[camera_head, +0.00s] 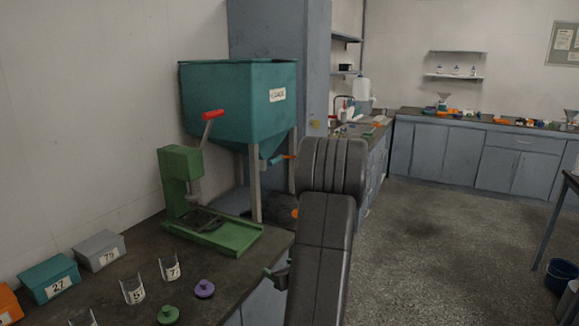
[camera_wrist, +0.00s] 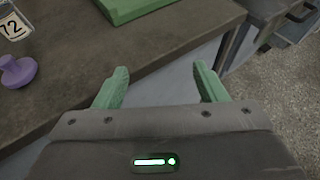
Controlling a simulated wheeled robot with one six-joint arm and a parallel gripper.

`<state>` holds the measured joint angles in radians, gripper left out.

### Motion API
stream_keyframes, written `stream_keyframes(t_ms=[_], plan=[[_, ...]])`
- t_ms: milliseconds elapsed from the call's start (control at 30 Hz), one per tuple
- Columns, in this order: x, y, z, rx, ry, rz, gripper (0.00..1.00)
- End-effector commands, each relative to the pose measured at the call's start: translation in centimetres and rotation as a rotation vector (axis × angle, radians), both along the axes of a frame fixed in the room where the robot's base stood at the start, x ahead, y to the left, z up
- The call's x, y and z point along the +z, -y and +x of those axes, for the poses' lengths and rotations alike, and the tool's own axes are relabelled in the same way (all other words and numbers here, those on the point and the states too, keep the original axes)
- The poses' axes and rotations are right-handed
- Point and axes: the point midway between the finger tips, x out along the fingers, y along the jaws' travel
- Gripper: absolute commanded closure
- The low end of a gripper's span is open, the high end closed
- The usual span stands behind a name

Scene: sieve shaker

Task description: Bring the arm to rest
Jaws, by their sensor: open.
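My gripper shows in the wrist view (camera_wrist: 160,82), its two green fingers spread apart with nothing between them. It hangs over the front edge of the dark counter (camera_wrist: 130,60). In the head view my dark arm rises at the middle, and a small part of my gripper (camera_head: 279,272) shows at its left, beside the counter front. The space between the fingers shows the counter edge and the blue-grey cabinet front.
Glass jars (camera_head: 133,290), a purple lid (camera_head: 204,288) and a green lid (camera_head: 168,314) are at the near left.

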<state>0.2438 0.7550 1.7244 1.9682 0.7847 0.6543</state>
Motion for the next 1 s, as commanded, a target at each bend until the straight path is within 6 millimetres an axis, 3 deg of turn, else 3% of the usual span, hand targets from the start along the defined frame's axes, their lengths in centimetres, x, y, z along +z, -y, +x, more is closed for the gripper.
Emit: stream_keyframes(t_ms=[367,1000], plan=[[-0.9,2.3,-0.6,0.081,-0.002,-0.011,0.35],[-2.5,2.7,-3.5,0.335,-0.002,-0.003,0.35]])
